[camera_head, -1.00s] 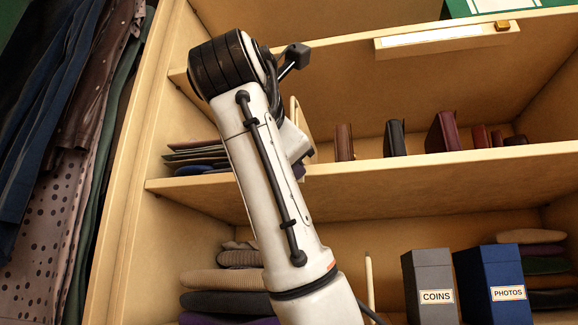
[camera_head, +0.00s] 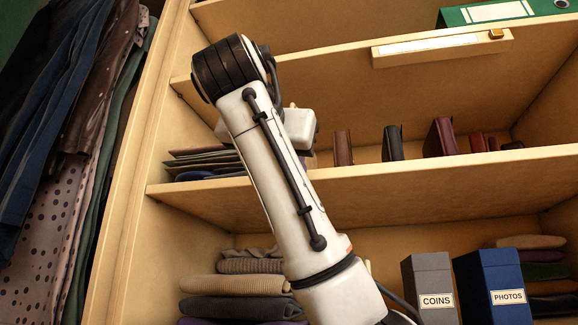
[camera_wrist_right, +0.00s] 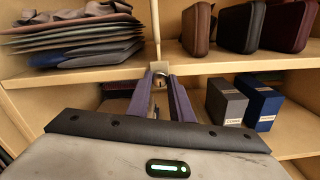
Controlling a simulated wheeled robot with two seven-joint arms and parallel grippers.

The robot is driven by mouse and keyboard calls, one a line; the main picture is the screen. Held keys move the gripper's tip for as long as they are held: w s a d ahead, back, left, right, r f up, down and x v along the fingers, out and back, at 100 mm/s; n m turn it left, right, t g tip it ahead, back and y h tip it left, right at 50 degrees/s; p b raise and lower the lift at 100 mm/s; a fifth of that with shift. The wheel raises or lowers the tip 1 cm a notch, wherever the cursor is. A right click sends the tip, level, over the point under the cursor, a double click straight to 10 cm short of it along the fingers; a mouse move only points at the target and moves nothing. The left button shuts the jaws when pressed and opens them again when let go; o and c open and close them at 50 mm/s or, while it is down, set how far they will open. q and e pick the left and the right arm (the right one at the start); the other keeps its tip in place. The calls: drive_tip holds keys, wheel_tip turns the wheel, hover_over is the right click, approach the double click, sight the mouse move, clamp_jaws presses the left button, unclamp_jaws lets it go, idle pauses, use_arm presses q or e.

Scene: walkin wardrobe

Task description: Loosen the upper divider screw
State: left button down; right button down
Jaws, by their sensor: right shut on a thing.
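The upright divider (camera_wrist_right: 156,30) is a thin pale wooden panel between the clothing stack and the wallets in the right wrist view. At its foot, by the shelf edge, is a small metal screw (camera_wrist_right: 160,78). My right gripper (camera_wrist_right: 161,80) has its two dark fingers shut on this screw. How far the screw is turned cannot be told. In the head view my right arm crosses the middle; it hides the divider, the screw and the fingertips. My left gripper is in neither current view.
Folded clothes (camera_head: 205,160) lie left of the arm on the middle shelf (camera_head: 420,177); wallets (camera_head: 440,138) stand to the right. Below are a grey COINS box (camera_head: 429,285), a blue PHOTOS box (camera_head: 490,280) and a clothing stack (camera_head: 240,285). Hanging clothes (camera_head: 70,150) fill the far left.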

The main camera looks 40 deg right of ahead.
drive_tip(key=shift+f, duration=0.1)
idle(0.3)
drive_tip(key=c, duration=1.6)
unclamp_jaws()
drive_tip(key=shift+o, duration=0.2)
drive_tip(key=shift+a, duration=0.1)
drive_tip(key=b+v, duration=0.3)
drive_tip(key=v, duration=0.7)
